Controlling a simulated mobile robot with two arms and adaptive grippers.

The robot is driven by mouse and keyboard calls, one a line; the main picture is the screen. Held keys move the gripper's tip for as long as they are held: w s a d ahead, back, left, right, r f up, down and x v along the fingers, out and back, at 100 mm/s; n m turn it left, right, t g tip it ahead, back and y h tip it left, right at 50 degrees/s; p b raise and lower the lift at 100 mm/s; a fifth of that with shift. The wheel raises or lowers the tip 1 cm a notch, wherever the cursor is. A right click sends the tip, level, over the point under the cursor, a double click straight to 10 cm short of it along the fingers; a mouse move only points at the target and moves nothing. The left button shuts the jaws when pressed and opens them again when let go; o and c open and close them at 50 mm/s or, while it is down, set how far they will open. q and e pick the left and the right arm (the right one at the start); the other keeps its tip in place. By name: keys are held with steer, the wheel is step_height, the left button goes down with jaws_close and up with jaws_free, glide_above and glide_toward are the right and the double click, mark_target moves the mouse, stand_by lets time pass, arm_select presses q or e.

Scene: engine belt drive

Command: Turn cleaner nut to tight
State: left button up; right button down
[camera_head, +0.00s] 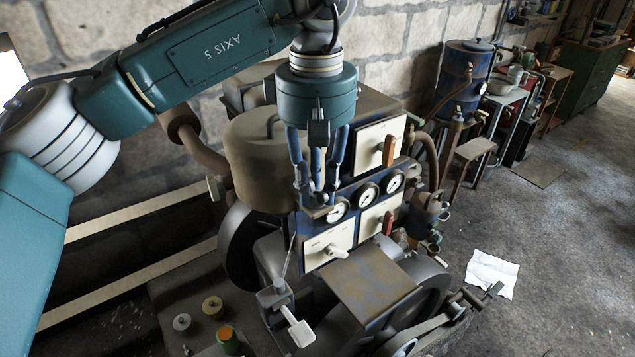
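My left gripper (318,198) points straight down at the front right of the drum-shaped cleaner (258,175), in front of the gauge panel. Its blue fingers hang close together with narrow gaps between them. Their tips are just above or at a small brownish part (319,212); I cannot tell whether they touch or grip it. A bent metal piece (271,124) stands on the cleaner's lid, left of the gripper. I cannot make out for certain which part is the cleaner nut. My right gripper is not in view.
The engine's panel has round gauges (367,195) and red-handled switches (388,150). A flat plate (368,284) and a wheel with belt (432,280) lie below. Small round parts (212,307) sit at lower left. A paper sheet (492,273) lies on the open floor at right.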

mark_target(316, 193)
arm_select(q)
steer(key=shift+o, duration=1.1)
steer(key=shift+s+r, duration=0.1)
steer(key=shift+s, duration=0.05)
step_height(316, 193, up, 7)
steer(key=shift+f, duration=0.15)
steer(key=shift+r, duration=0.65)
